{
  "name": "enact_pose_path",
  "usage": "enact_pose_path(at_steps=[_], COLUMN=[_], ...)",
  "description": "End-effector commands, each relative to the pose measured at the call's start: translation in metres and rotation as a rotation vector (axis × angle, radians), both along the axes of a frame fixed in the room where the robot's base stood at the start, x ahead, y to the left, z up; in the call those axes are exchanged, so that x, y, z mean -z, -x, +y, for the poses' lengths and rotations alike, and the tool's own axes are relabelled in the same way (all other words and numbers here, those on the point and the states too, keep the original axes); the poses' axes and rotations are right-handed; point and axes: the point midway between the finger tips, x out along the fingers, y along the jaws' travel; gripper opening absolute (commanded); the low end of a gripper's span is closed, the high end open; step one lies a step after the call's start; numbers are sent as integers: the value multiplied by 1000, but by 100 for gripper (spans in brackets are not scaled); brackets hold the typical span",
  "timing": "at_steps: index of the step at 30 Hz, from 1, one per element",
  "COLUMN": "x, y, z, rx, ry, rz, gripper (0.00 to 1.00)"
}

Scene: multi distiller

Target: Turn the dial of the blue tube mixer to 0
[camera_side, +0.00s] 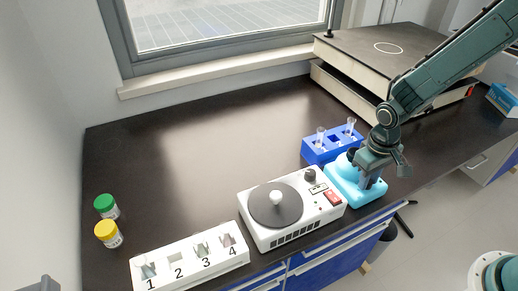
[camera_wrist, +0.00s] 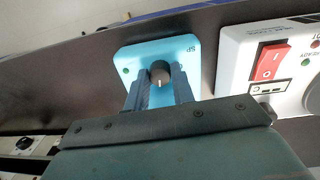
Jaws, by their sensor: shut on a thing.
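The light blue tube mixer (camera_side: 342,186) stands on the dark bench, right of the white centrifuge-like device. Its black top shows just left of my wrist. My gripper (camera_side: 374,184) reaches down at the mixer's right side and hides part of it. In the wrist view, the mixer's face (camera_wrist: 187,48) shows a dark dial (camera_wrist: 160,74) with a pale mark pointing toward the bottom of the picture. My gripper (camera_wrist: 161,88) has its two fingers on either side of the dial and is shut on it. The scale numbers cannot be read.
The white device (camera_side: 262,231) with a round lid stands close to the mixer's left. A blue rack (camera_side: 318,153) with tubes is just behind it. A white numbered rack (camera_side: 190,262) and two capped jars (camera_side: 107,221) are at left. The bench's middle is clear.

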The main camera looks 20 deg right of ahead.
Motion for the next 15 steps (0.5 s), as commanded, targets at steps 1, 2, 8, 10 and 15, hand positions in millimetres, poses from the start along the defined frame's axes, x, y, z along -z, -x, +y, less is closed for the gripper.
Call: enact_pose_path(at_steps=[1, 2, 8, 10, 15], x=[0, 0, 0, 0, 1], y=[0, 0, 0, 0, 0], z=[-1, -1, -1, -1, -1], rx=[-44, -73, -262, -328, -490], ry=[1, 1, 1, 1, 1], rz=[-1, 0, 0, 0, 0], gripper=[2, 2, 2, 2, 2])
